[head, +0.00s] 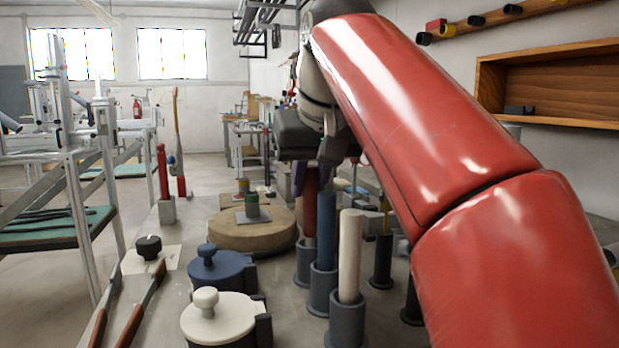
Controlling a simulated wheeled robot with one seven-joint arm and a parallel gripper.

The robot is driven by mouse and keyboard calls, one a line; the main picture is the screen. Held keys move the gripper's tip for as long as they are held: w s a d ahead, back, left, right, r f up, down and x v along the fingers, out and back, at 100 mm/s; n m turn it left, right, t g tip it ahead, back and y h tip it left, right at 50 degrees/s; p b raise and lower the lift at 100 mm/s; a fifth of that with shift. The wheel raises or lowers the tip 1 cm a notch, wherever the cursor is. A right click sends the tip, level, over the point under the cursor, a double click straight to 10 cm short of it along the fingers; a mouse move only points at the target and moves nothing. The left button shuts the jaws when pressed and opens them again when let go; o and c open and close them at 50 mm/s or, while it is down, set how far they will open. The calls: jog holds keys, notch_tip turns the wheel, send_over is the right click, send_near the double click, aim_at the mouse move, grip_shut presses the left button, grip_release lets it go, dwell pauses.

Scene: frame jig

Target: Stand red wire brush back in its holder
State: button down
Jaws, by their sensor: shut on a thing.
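A red handle (310,205), which looks like the red wire brush, stands upright below my gripper (312,163). My gripper is shut on it at its upper end, though the hand and arm hide most of the grip. The handle's lower end lines up with the mouth of a dark grey cup-shaped holder (304,265). I cannot tell whether it is inside the cup or just above or behind it. The brush's bristles do not show.
A blue handle (326,230) and a cream handle (350,255) stand in grey cups close by. Lidded blue (222,268) and cream (222,318) pots and a round tan block (250,232) are to the left. Another red upright (163,172) stands farther left.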

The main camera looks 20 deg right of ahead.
jog(key=shift+f, duration=0.4)
jog(key=c, duration=1.2)
grip_release()
jog(key=p+v, duration=0.2)
jog(key=v, duration=0.6)
jog(key=shift+p, duration=0.35)
